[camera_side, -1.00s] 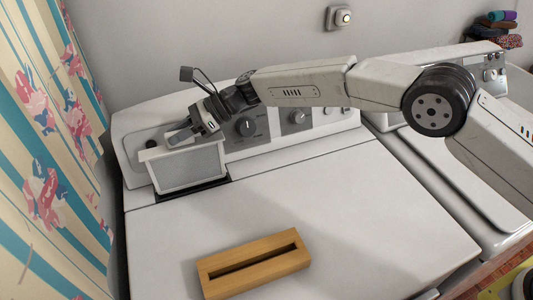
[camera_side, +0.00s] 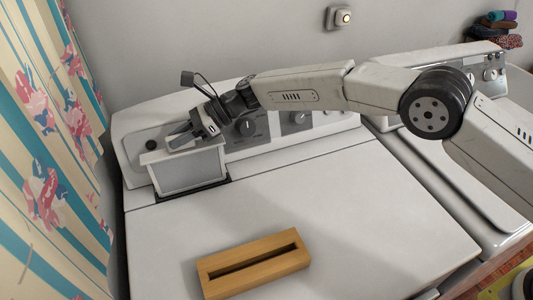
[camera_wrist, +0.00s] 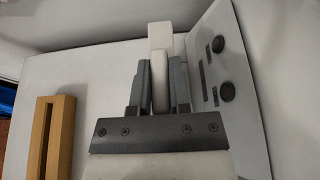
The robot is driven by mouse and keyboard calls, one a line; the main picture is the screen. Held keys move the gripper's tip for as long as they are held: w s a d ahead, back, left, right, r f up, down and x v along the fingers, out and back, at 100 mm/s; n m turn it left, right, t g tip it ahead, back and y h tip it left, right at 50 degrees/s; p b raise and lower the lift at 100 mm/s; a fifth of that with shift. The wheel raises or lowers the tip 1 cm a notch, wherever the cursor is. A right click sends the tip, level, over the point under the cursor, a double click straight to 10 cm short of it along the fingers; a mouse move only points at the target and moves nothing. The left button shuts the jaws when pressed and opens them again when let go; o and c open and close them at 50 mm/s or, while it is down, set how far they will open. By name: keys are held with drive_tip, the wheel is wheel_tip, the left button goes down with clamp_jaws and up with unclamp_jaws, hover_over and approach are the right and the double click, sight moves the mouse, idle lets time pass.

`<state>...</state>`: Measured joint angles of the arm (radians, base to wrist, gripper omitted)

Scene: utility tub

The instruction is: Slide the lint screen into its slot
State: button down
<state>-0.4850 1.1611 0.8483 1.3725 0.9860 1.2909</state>
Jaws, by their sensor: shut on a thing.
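The lint screen (camera_side: 188,172) is a grey mesh panel with a white frame and a wide white top. It stands upright at the back left of the white dryer top, its lower edge at the dark slot (camera_side: 222,183). The mesh is mostly in view above the slot; I cannot tell how far its lower edge is inside. My gripper (camera_side: 181,138) is shut on the screen's white top. In the wrist view my gripper's fingers (camera_wrist: 160,85) close on the white handle (camera_wrist: 160,50) from both sides; the mesh is hidden there.
A wooden block with a long groove (camera_side: 255,264) lies near the front of the dryer top. The control panel with knobs (camera_side: 247,128) rises right behind the slot. A floral curtain (camera_side: 45,170) hangs at left. The middle of the dryer top is clear.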

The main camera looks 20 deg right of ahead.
sight(193, 187)
drive_tip(key=shift+f, duration=5.6)
idle(2.4)
